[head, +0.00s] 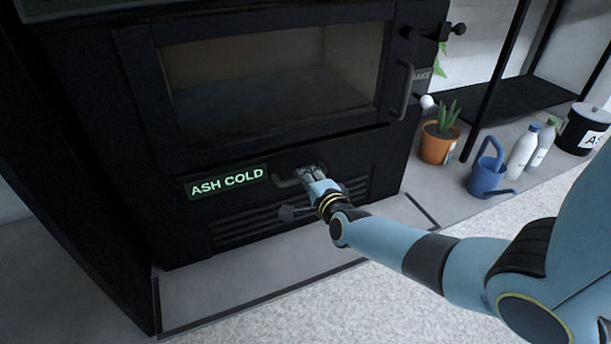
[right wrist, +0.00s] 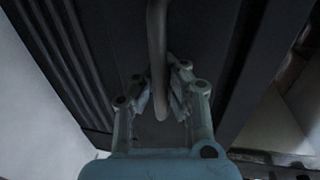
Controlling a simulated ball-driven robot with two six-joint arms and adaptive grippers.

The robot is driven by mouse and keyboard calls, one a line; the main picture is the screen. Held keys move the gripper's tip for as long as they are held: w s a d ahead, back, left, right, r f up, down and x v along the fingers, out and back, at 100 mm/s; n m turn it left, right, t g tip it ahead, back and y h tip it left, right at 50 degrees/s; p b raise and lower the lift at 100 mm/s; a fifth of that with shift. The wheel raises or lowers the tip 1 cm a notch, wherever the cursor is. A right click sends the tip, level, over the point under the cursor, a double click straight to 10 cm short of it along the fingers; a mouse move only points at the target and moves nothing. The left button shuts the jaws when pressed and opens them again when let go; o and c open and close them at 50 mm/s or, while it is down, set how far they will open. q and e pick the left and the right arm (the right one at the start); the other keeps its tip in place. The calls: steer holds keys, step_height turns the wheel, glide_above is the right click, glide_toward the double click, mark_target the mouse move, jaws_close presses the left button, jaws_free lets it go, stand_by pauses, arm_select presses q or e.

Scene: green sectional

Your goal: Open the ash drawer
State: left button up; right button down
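The ash drawer (head: 355,188) is the lower black front panel with louvred slots, below the glass door. It looks closed, flush with the stove body. Its bar handle (head: 286,181) sticks out to the right of the lit "ASH COLD" sign (head: 228,182). My right gripper (head: 312,174) is at the handle and hides its right part. In the right wrist view the handle bar (right wrist: 157,45) runs down between the two fingers (right wrist: 161,88), which are drawn in close on both sides of it. My left gripper is not in view.
The glass door's handle (head: 405,92) is above right. A potted plant (head: 438,143), a blue watering can (head: 487,172), white bottles (head: 522,152) and a black bucket (head: 578,130) stand at right. The grey hearth slab (head: 250,285) in front is clear.

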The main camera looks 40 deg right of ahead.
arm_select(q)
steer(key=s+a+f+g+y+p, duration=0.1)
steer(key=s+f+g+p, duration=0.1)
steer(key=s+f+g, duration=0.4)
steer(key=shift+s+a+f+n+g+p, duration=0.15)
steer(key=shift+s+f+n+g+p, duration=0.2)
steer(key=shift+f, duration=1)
arm_select(e)
steer(key=f+v, duration=0.2)
steer(key=v, duration=1.1)
steer(key=s+f+v, duration=0.1)
steer(key=f+v, duration=0.2)
steer(key=v, duration=0.9)
steer(key=shift+s, duration=0.4)
steer(key=c, duration=2)
jaws_free()
steer(key=shift+a, duration=0.1)
steer(key=o, duration=0.7)
steer(key=shift+c, duration=0.2)
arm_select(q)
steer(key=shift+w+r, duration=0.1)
arm_select(e)
steer(key=v, duration=1.2)
